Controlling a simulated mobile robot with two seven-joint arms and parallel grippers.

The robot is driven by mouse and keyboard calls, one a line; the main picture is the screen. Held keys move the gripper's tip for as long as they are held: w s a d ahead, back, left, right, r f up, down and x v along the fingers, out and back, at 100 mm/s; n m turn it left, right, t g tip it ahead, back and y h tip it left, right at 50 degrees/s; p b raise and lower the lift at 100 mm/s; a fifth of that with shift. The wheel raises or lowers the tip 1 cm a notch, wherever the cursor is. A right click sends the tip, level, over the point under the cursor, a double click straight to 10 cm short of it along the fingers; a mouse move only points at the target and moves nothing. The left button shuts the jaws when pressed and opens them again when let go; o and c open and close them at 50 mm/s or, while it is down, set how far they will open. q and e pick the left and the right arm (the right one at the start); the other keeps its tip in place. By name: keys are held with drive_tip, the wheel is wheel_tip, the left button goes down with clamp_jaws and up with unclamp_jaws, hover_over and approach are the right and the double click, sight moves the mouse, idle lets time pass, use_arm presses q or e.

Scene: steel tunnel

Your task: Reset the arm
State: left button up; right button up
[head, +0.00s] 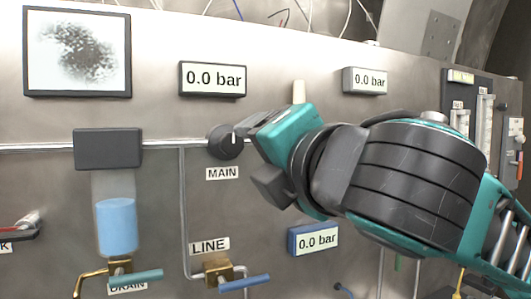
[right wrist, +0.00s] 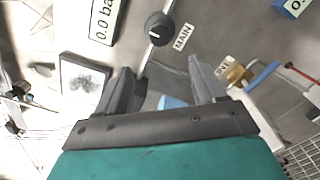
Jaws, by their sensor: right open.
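My right arm reaches in from the right in the head view, its teal and dark grey links across the panel. My right gripper (head: 256,155) is in front of the panel, just right of the black MAIN knob (head: 226,142). In the right wrist view the two fingers of the gripper (right wrist: 158,70) stand wide apart with nothing between them. The MAIN knob (right wrist: 158,27) lies beyond the fingertips there, apart from them. The knob's white mark points roughly up in the head view. My left gripper is not in view.
The steel panel carries several gauges reading 0.0 bar, one at top centre (head: 212,78). A blue-handled LINE valve (head: 243,283) and a teal-handled DRAIN valve (head: 136,278) stick out below. A blue liquid vessel (head: 116,226) hangs at the left. Flow tubes (head: 485,118) stand at the right.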

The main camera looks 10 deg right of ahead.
drive_tip(key=w+d+f+m+g, duration=0.1)
drive_tip(key=w+f+m, duration=0.3)
drive_tip(key=f, duration=0.6)
drive_tip(key=w+f+m+g+y, duration=0.1)
drive_tip(key=f+m, duration=0.5)
drive_tip(key=f, duration=0.4)
drive_tip(key=w+d+f+m+g, duration=0.1)
drive_tip(key=w+f+m+g, duration=0.3)
drive_tip(key=f, duration=0.6)
drive_tip(key=s+d+f+m+t+h, duration=0.1)
drive_tip(key=s+d+f+m, duration=0.25)
drive_tip(key=f, duration=0.45)
drive_tip(key=s+d+f+m+h, duration=0.15)
drive_tip(key=s+f+m, duration=0.25)
drive_tip(key=f, duration=0.4)
drive_tip(key=s+d+f+m+h, duration=0.1)
drive_tip(key=s+d+f+m, duration=0.1)
drive_tip(key=s+f, duration=0.5)
drive_tip(key=s+d+f+m+g+h, duration=0.1)
drive_tip(key=s+d+f+m, duration=0.1)
drive_tip(key=s+d+f, duration=0.2)
wheel_tip(320, 180, down, 3)
drive_tip(key=s, duration=0.3)
drive_tip(key=shift+d, duration=0.25)
drive_tip(key=shift+m, duration=0.25)
drive_tip(key=shift+o, duration=0.4)
